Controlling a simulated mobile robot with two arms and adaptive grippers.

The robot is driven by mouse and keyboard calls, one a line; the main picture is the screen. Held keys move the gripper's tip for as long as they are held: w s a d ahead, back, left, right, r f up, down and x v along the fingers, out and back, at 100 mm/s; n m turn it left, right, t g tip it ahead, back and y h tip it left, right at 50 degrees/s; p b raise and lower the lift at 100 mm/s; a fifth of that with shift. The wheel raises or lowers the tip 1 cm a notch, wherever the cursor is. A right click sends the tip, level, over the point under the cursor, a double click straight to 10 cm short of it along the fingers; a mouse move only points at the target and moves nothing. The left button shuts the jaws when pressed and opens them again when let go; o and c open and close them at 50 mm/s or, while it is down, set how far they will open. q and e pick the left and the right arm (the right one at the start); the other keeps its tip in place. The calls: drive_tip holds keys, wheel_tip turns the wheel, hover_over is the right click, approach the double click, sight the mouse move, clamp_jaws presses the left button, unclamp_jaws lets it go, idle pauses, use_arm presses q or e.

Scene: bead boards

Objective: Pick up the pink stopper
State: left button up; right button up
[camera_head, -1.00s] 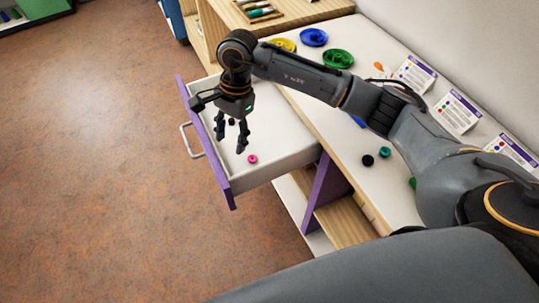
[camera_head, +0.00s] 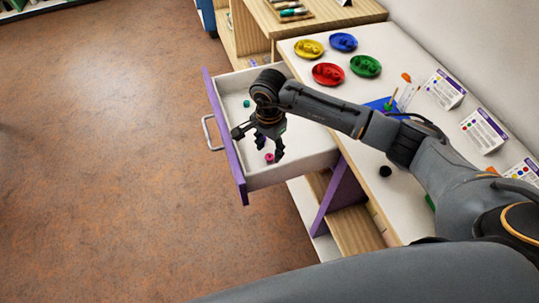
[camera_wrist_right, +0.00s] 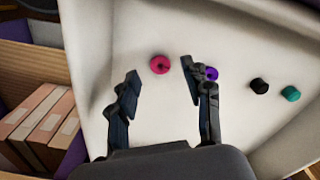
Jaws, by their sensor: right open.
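The pink stopper (camera_head: 269,158) lies on the white floor of the open drawer (camera_head: 226,140), towards its near end. It also shows in the right wrist view (camera_wrist_right: 160,64), between and just beyond the fingertips. My right gripper (camera_head: 269,153) is open and empty, pointing down into the drawer over the pink stopper. In the right wrist view its two fingers (camera_wrist_right: 161,70) stand apart on either side of the stopper. A purple stopper (camera_wrist_right: 211,73) sits right beside the right finger, partly hidden by it. My left gripper is out of view.
A black stopper (camera_wrist_right: 259,86) and a teal stopper (camera_wrist_right: 291,93) lie further right in the drawer. The drawer walls bound the space. On the table are yellow (camera_head: 309,49), blue (camera_head: 343,42), red (camera_head: 328,74) and green (camera_head: 365,66) dishes and a black stopper (camera_head: 385,171).

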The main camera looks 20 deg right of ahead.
drive_tip(key=shift+f, duration=1.3)
drive_tip(key=c, duration=0.8)
drive_tip(key=shift+o, duration=0.2)
